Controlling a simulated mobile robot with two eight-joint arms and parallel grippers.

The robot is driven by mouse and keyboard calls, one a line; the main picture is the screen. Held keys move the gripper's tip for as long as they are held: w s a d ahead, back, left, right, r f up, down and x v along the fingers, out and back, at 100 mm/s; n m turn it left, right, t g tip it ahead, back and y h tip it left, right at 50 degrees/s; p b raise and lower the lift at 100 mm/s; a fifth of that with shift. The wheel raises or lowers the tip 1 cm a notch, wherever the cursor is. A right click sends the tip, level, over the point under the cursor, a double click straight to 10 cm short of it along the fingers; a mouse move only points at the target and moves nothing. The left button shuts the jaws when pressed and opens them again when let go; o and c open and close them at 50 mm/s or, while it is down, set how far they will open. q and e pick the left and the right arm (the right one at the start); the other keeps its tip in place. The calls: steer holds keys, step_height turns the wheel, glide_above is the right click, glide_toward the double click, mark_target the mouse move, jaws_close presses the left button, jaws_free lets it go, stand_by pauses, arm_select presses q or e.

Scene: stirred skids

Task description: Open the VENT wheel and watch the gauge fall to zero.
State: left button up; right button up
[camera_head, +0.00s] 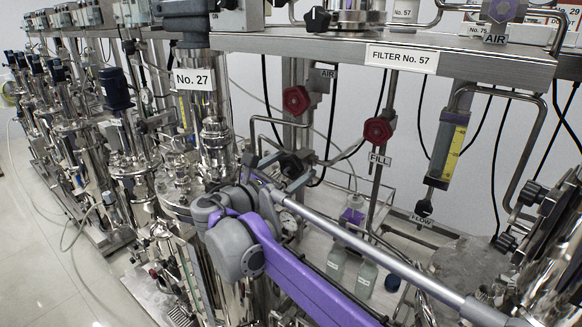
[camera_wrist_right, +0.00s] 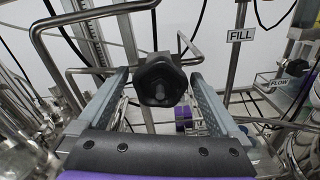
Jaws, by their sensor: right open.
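A dark, lobed hand wheel (camera_wrist_right: 160,82) is centred between the fingers of my right gripper (camera_wrist_right: 158,75) in the right wrist view. The fingers stand apart on both sides of it; I cannot tell whether they touch it. No VENT label is readable. In the head view, my right gripper (camera_head: 291,160) is among pipes below the AIR wheel, partly hidden by the arm. My left gripper is not in view.
Two red wheels, AIR (camera_head: 297,100) and FILL (camera_head: 377,131), are close by. A yellow flow tube (camera_head: 449,148) is at the right. Bent pipes (camera_wrist_right: 90,75) and hanging cables crowd the gripper. Bottles (camera_head: 366,278) stand below. Clear floor (camera_head: 35,250) is at the left.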

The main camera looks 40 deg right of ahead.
steer(key=b+v, duration=0.1)
steer(key=v, duration=0.9)
steer(key=shift+a, duration=0.4)
steer(key=shift+s, duration=0.1)
steer(key=s+d+f+m+g+y, duration=0.1)
steer(key=s+f+m+y, duration=0.35)
steer(key=f, duration=0.55)
steer(key=s+f+m+y, duration=0.3)
steer(key=s+f+y, duration=0.15)
steer(key=f, duration=0.45)
steer(key=s+a+f+m+y, duration=0.4)
steer(key=s+a+f+m, duration=0.1)
steer(key=f, duration=0.2)
steer(key=s+a+f+m+t+y, duration=0.1)
steer(key=s+a+f+m+y, duration=0.3)
steer(key=f, duration=0.4)
steer(key=shift+s+a+m, duration=0.45)
steer(key=shift+a+m, duration=0.65)
steer(key=shift+m, duration=0.05)
